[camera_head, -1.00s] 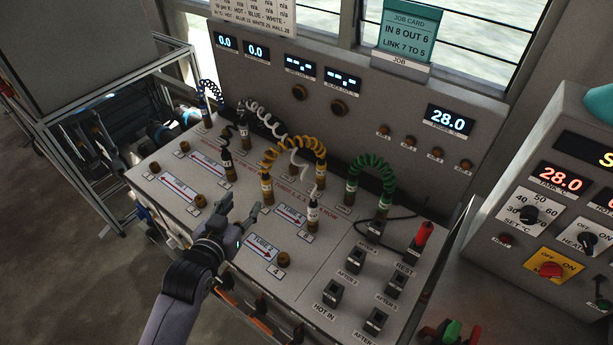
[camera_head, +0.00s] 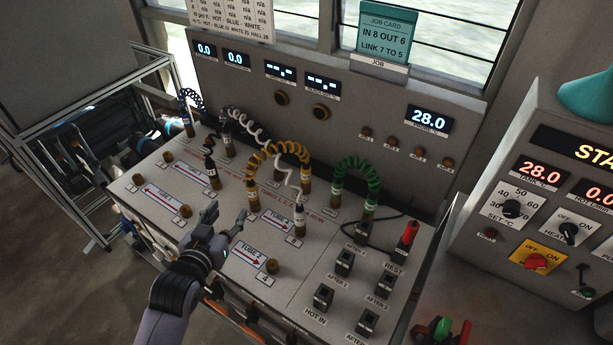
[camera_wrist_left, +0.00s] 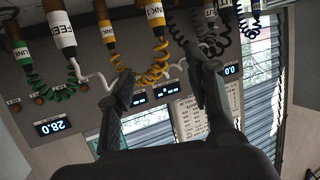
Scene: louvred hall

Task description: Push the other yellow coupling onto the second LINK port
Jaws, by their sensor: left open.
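The yellow coiled hose (camera_head: 276,147) arches over the sloped panel, with a coupling at each end. Its left coupling (camera_head: 252,195) and right coupling (camera_head: 306,181) stand upright at the panel; I cannot tell how firmly either sits. In the left wrist view the yellow coil (camera_wrist_left: 156,68) hangs inverted, below two couplings with white LINK bands, one (camera_wrist_left: 108,30) and the other (camera_wrist_left: 155,14). My left gripper (camera_head: 226,216) is open and empty, above the panel in front of the left yellow coupling. My right gripper is not in view.
A white-hose coupling (camera_head: 299,221) stands close to the yellow ones. A green coiled hose (camera_head: 357,169) is to the right, blue and black hoses to the left. Black sockets (camera_head: 323,297) and a red-topped plug (camera_head: 410,234) stand at the panel's right.

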